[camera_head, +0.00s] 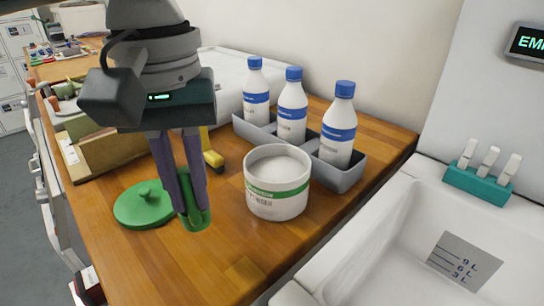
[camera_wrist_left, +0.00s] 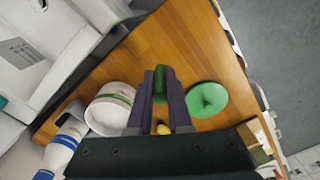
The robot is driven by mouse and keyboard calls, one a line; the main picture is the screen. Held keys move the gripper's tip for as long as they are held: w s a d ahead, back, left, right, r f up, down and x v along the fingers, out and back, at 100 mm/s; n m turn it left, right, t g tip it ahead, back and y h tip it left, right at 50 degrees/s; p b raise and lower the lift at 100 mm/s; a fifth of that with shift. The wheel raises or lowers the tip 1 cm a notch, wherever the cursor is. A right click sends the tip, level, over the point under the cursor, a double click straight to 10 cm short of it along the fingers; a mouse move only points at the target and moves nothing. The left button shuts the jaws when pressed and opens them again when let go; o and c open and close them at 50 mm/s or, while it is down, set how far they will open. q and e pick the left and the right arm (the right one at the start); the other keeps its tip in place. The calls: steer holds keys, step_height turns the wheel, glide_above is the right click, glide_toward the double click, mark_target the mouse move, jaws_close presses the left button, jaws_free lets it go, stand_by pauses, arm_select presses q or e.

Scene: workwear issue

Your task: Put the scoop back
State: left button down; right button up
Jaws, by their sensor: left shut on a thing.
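My left gripper (camera_head: 193,207) points down over the wooden counter, its two dark fingers shut on a green scoop (camera_head: 196,222). The scoop also shows between the fingertips in the left wrist view (camera_wrist_left: 159,84). It is just left of the white tub (camera_head: 277,203), apart from it in the picture; I cannot tell whether it touches the counter. The tub is open, has a green band and holds white powder. A round green lid with a knob (camera_head: 140,206) lies on the counter left of the scoop. My right gripper is not in view.
A grey rack (camera_head: 345,178) with three blue-capped bottles (camera_head: 292,108) stands behind the tub. A yellow object (camera_head: 212,158) is partly hidden behind my gripper. A white sink (camera_head: 380,235) and a teal holder (camera_head: 478,185) are at right. The counter's front is clear.

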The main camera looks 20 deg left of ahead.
mark_target(196, 224)
arm_select(q)
step_height(196, 224, down, 7)
steer(key=shift+f+b, duration=0.1)
steer(key=shift+b, duration=0.35)
steer(key=c, duration=0.8)
jaws_free()
steer(key=shift+c, duration=0.2)
